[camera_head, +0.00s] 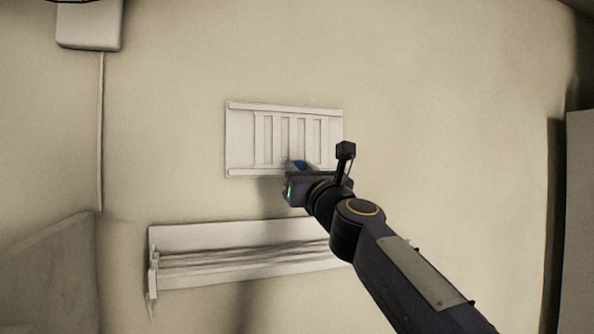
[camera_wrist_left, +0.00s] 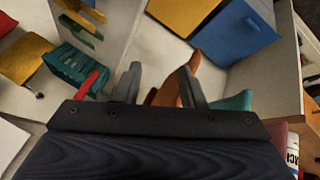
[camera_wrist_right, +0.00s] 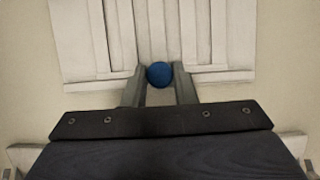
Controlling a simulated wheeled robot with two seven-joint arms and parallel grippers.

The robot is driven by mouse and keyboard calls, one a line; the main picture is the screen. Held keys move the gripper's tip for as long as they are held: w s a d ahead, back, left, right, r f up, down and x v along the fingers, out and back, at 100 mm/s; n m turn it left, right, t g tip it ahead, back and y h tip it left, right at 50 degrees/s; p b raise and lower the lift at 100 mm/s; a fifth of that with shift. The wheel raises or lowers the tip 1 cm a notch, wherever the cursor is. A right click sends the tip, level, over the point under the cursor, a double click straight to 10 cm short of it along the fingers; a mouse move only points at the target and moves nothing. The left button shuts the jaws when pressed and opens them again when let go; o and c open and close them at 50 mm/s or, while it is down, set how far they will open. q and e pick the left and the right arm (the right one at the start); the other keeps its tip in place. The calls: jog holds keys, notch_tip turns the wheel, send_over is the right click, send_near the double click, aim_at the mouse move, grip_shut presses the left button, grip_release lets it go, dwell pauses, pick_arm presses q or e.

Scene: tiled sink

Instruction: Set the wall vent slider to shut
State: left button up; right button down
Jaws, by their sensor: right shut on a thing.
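The wall vent (camera_head: 239,142) is a pale rectangular frame on the wall, at the middle of the head view. Its slatted slider (camera_head: 262,138) has several upright slots and sits toward the right of the frame, with a wider bare strip at the left. My right gripper (camera_head: 297,176) is at the vent's lower edge. In the right wrist view its fingers are shut on a round blue knob (camera_wrist_right: 159,74) at the slider's lower part. My left gripper (camera_wrist_left: 160,74) shows only in its own wrist view, fingers apart, nothing clearly between the tips.
A pale wall rack (camera_head: 200,237) with rails is mounted just below the vent and my right arm. A white box (camera_head: 90,25) with a cable hangs at the upper left. Bare wall lies right of the vent. Below my left gripper are a blue box (camera_wrist_left: 236,40) and a green crate (camera_wrist_left: 75,68).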

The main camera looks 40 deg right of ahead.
jog(key=shift+d, duration=0.15)
jog(key=c, duration=1.2)
grip_release()
jog(key=shift+s+d, duration=0.1)
jog(key=shift+d, duration=0.05)
jog(key=shift+s+a+f, duration=0.1)
jog(key=shift+a, duration=0.1)
jog(key=shift+b+v, duration=1.35)
jog(key=shift+v, duration=2.4)
